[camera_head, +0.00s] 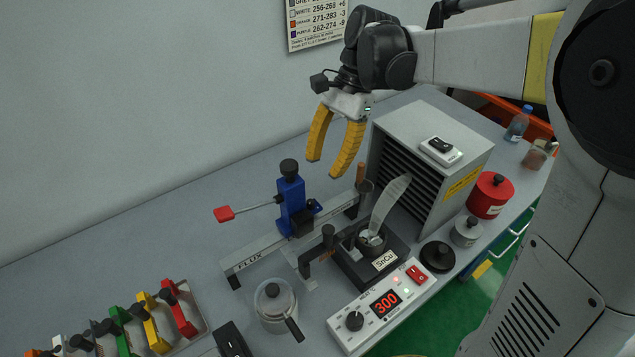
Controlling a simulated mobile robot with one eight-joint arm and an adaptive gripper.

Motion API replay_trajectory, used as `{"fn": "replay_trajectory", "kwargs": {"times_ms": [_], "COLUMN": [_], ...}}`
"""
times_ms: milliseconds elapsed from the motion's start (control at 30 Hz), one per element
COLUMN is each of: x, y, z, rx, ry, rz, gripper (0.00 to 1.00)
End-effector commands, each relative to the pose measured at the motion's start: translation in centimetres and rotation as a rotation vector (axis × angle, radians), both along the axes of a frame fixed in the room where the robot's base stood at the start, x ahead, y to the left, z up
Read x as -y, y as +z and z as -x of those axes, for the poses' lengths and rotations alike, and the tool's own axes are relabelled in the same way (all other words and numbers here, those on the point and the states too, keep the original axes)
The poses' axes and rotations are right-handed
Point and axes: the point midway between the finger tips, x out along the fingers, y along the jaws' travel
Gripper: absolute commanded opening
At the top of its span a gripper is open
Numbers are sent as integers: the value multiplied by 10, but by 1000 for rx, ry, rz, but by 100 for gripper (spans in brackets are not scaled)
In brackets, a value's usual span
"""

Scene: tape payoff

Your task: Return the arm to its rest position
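My gripper (330,168) has two yellow fingers and hangs above the bench, pointing down. The fingers are apart with nothing between them. It is above and to the right of the blue clamp stand and left of the grey louvred box. My arm reaches in from the upper right of the head view and appears clear of the objects below.
Below stand a blue clamp (291,205) on a rail, a solder pot (372,241), a controller (381,305) reading 300 and a lidded metal pot (275,304). The grey louvred box (425,150), red canister (490,195) and bottle (518,124) are at right. The bench's left is mostly clear.

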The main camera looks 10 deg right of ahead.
Motion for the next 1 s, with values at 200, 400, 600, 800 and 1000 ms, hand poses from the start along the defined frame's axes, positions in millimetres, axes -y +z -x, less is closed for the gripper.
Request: {"fn": "replay_trajectory", "kwargs": {"times_ms": [200, 400, 600, 800, 1000], "x": [8, 8, 8, 9, 20], "y": [20, 22, 22, 24, 26], "z": [-4, -5, -5, 4, 45], "rx": [0, 0, 0, 50, 309], "ry": [-1, 0, 0, 30, 216], "rz": [0, 0, 0, 10, 93], "gripper": [38, 38, 38, 38, 38]}}
